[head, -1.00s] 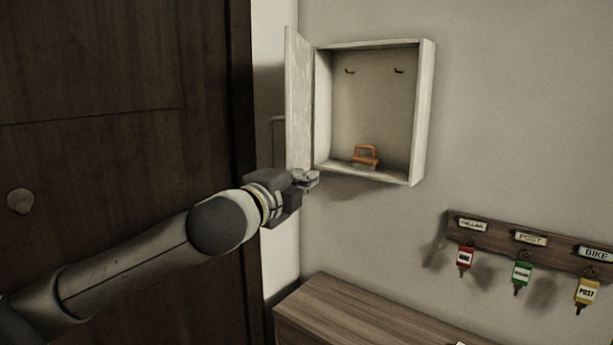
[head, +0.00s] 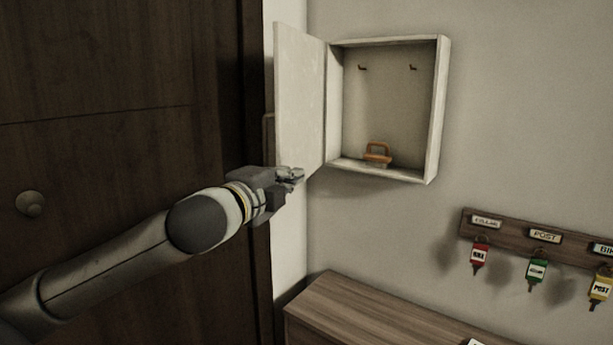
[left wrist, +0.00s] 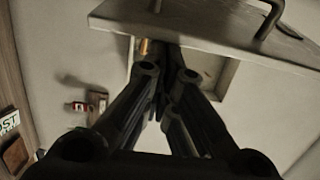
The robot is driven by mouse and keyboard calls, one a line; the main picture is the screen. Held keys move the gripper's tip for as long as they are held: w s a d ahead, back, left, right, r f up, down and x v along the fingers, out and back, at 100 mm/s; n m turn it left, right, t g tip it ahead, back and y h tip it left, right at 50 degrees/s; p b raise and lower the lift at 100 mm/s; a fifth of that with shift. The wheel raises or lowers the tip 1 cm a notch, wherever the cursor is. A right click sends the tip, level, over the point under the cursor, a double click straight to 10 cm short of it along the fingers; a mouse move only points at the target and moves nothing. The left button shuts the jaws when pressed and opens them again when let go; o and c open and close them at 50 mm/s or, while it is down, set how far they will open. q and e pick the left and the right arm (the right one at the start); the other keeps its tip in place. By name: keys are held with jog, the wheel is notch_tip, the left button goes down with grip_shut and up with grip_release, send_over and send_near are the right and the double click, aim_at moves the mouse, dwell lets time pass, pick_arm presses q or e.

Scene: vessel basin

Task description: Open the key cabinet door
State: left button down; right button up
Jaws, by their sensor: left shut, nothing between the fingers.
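The key cabinet (head: 438,110) hangs on the wall, a pale box. Its door (head: 300,100) stands swung wide open to the left, with the inner face showing. In the left wrist view the door (left wrist: 205,22) crosses the top, with its dark handle (left wrist: 268,18) on it. My left gripper (head: 298,174) is shut and empty at the lower edge of the door; I cannot tell if it touches. Its dark fingers (left wrist: 168,75) show in the left wrist view. My right gripper is not in view.
Inside the cabinet are two small hooks and an orange object (head: 377,155) on its floor. A key rack (head: 512,238) with several tagged keys hangs lower right. A wooden cabinet top (head: 365,315) lies below. A dark door (head: 110,70) with a round knob (head: 30,204) fills the left.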

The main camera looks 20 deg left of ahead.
pick_arm(q)
jog(key=a+p, duration=0.1)
jog(key=a, duration=0.8)
jog(key=shift+w+p, duration=0.3)
jog(key=shift+p, duration=0.1)
jog(key=shift+d+r, duration=0.1)
